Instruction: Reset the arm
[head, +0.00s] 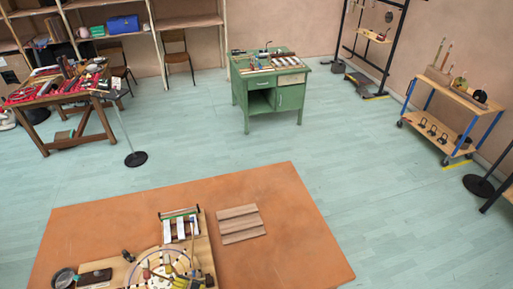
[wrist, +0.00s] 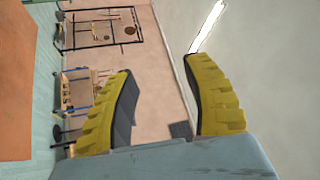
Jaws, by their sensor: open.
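My gripper (wrist: 158,68) shows in the wrist view with its two yellow ribbed fingers spread wide apart and nothing between them. The wrist view is turned on its side, with the floor at the left and the ceiling at the right. The fingers are up in the air in front of a plain wall, touching nothing. In the head view I cannot clearly make out my gripper; small yellow parts among the items at the bottom edge are too small to tell.
A black rack (wrist: 105,30) also shows in the wrist view. The floor between them is mostly clear.

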